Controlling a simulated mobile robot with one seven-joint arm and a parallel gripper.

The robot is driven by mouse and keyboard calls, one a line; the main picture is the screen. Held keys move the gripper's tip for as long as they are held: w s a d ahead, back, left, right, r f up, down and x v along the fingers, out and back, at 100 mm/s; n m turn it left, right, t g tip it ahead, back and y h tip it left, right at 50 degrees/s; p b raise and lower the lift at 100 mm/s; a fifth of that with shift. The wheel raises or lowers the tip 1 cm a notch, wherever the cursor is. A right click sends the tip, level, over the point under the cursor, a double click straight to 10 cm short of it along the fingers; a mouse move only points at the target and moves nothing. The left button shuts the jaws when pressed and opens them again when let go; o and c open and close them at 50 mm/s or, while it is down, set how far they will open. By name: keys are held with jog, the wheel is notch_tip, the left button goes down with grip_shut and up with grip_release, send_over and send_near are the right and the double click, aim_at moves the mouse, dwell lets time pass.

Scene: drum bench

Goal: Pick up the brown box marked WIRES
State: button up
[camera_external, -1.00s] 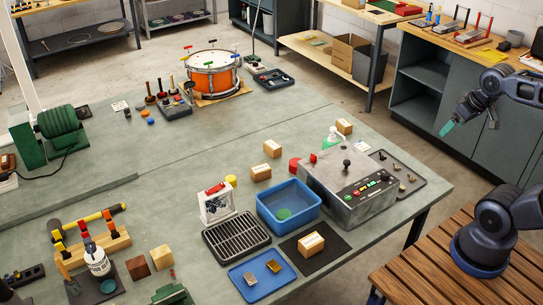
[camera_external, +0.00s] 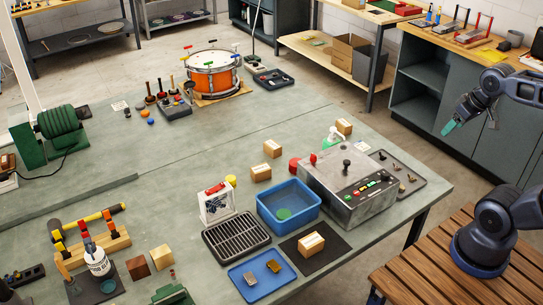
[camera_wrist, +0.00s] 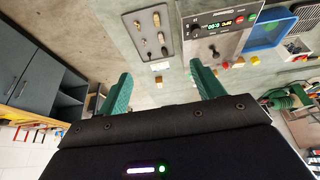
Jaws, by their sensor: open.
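Several small brown boxes with pale labels sit on the workbench; the lettering is too small to read, so I cannot tell which is marked WIRES. One box (camera_external: 311,244) lies on a black mat at the front. Two more, an upper box (camera_external: 272,149) and a lower box (camera_external: 260,173), lie left of the grey machine. Another box (camera_external: 344,126) is behind it. My gripper (camera_external: 449,127) is in the air right of the bench, well away from every box. In the wrist view, its green fingers (camera_wrist: 162,84) are apart, with nothing between them; a small tan box (camera_wrist: 160,66) shows beyond.
The grey control machine (camera_external: 350,187) and blue bin (camera_external: 289,207) stand among the boxes. A tray with small parts (camera_external: 399,174) lies at the bench's right edge. A wooden slatted surface (camera_external: 420,270) is below my arm. The bench's middle (camera_external: 200,150) is mostly clear.

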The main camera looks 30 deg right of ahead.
jog(key=w+a+r+m+g, duration=0.1)
jog(key=w+a+r+m, duration=0.15)
jog(key=w, duration=0.55)
jog(key=w+a+r+m, duration=0.2)
jog(key=w+a+m, duration=0.1)
jog(key=w, duration=0.5)
jog(key=m+g, duration=0.4)
jog(key=m, duration=1)
send_over(261, 168)
jog(key=f, duration=2.8)
jog(key=shift+w, duration=0.25)
jog(key=shift+a+f, duration=0.2)
jog(key=shift+f, duration=0.3)
notch_tip(261, 168, down, 5)
jog(key=shift+s+d+f, duration=0.1)
jog(key=shift+s+f, duration=0.05)
jog(key=shift+f, duration=1.2)
jog(key=shift+s+d+f, duration=0.1)
jog(key=shift+f, duration=1.25)
jog(key=c, duration=1.1)
